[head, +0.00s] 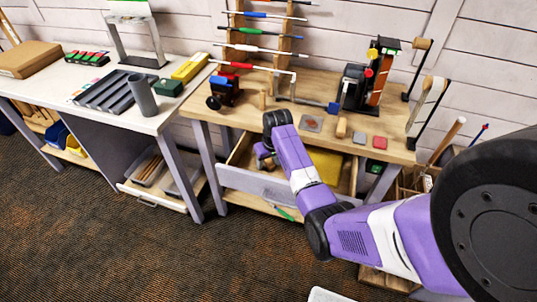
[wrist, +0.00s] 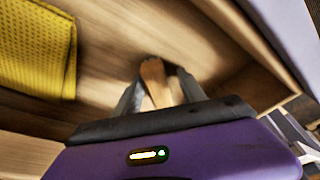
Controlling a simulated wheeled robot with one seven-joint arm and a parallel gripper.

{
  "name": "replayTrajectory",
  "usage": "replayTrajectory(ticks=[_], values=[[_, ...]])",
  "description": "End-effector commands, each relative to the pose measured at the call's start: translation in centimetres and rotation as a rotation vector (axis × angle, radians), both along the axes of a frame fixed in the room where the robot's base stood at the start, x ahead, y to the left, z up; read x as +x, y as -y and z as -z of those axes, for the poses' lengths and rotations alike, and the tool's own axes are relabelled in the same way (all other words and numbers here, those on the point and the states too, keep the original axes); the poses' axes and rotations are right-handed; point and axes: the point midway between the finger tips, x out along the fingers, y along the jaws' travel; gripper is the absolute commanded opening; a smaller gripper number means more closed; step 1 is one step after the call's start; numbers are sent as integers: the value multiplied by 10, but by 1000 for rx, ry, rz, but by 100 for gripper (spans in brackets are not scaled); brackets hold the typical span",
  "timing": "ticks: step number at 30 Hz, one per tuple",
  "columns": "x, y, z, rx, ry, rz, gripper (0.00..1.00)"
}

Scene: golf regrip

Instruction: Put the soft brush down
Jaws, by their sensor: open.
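My gripper (wrist: 158,82) is low inside the open wooden drawer, its two grey fingers apart. A light wooden piece (wrist: 153,72), which looks like the handle of the soft brush, lies between the fingers. I cannot tell whether either finger touches it, and its bristles are hidden. In the head view my gripper (head: 265,160) is at the left part of the drawer (head: 262,185), mostly hidden by my arm.
A yellow textured cloth (wrist: 35,45) lies in the drawer to the left in the wrist view. The drawer's walls are close around my gripper. The workbench (head: 290,125) above holds a vise, a red-and-blue tool and small blocks. A white bench (head: 120,115) stands at left.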

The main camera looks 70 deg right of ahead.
Motion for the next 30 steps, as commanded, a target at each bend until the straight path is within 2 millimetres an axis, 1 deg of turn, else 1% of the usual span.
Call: replayTrajectory(ticks=[5,12,15,18,21,24,30], values=[[-4,-3,-26,-5,5,-1,48],[-13,-12,-76,-7,7,-1,48],[-17,-15,-93,-8,7,-2,48],[-19,-17,-105,-6,6,-2,48],[-21,-18,-113,-6,6,-2,48],[-22,-19,-117,-5,6,-1,48],[-22,-19,-118,-5,6,-1,48]])
